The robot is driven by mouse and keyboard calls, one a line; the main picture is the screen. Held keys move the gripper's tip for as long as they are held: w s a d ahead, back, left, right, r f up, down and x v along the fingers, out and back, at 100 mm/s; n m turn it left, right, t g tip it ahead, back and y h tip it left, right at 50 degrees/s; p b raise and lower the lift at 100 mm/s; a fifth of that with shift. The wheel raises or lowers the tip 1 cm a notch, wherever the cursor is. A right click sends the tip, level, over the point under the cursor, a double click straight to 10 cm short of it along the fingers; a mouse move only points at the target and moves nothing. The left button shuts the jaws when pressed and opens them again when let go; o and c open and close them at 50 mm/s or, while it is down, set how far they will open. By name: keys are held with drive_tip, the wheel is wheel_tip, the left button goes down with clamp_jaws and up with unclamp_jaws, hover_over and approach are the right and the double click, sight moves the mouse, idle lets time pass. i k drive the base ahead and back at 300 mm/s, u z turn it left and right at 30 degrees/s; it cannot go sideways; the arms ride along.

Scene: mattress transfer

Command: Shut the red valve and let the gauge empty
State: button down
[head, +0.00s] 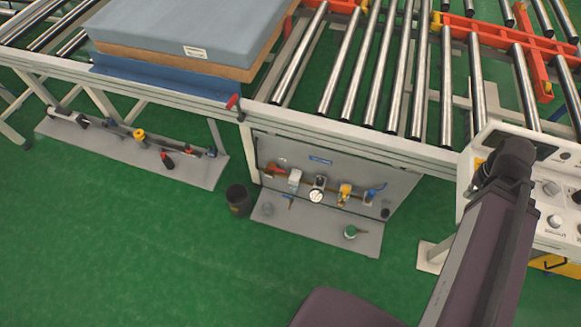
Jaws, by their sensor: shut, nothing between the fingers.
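A grey panel (268,148) under the conveyor carries a row of pneumatic fittings. A small round white gauge (316,196) sits near its middle, too small to read. A small red-orange handle (275,168) at the row's left end looks like the red valve; I cannot tell whether it is open or shut. Another red handle (233,101) sits higher, on the conveyor frame's edge. My arm rises from the lower right and its visible dark end overlaps a control box. I cannot make out my gripper or its fingers.
The control box (553,220) has several knobs. A dark bin (238,200) stands left of the panel. A low grey shelf (90,147) holds several fittings. A blue-grey mattress (175,30) lies on the conveyor. The green floor (130,240) in front is clear.

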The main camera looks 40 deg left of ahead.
sight(270, 168)
drive_tip(key=z, duration=0.2)
drive_tip(key=k, duration=1.15)
drive_tip(key=u, duration=1.3)
drive_tip(key=i, duration=1)
